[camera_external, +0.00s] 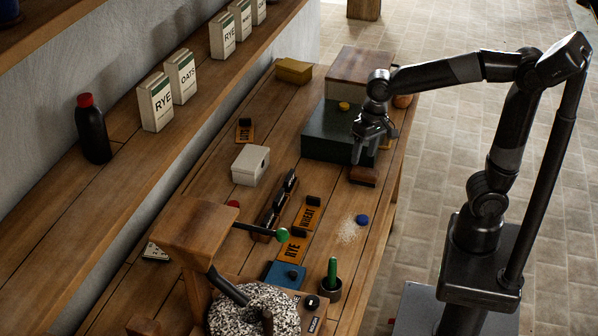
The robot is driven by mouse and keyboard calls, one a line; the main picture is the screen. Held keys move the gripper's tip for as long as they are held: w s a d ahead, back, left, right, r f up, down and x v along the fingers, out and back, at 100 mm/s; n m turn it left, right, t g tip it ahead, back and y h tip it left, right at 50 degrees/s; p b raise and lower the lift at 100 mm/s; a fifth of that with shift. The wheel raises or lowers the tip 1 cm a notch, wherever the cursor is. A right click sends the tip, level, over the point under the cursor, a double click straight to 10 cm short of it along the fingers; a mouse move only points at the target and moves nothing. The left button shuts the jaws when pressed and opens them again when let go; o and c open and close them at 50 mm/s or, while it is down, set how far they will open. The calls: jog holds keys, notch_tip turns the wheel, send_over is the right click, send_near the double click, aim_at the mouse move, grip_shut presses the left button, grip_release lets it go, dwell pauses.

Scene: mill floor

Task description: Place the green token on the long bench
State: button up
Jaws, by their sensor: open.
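The long bench (215,180) is a wooden table running from the lower left up to the top middle. My gripper (371,148) is open, pointing down at the right side of a dark green box (322,138). Nothing shows between its fingers. The arm hides part of the area behind it.
A brown block (364,176) lies below my gripper. The wall shelf (130,170) holds cartons.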

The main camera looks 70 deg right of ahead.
jog(key=s+d+n+t+h, duration=0.1)
jog(key=s+d+n+t, duration=0.3)
jog(key=s, duration=0.9)
jog(key=shift+s+d+n, duration=0.15)
jog(key=shift+d+n, duration=0.65)
jog(key=shift+d, duration=0.5)
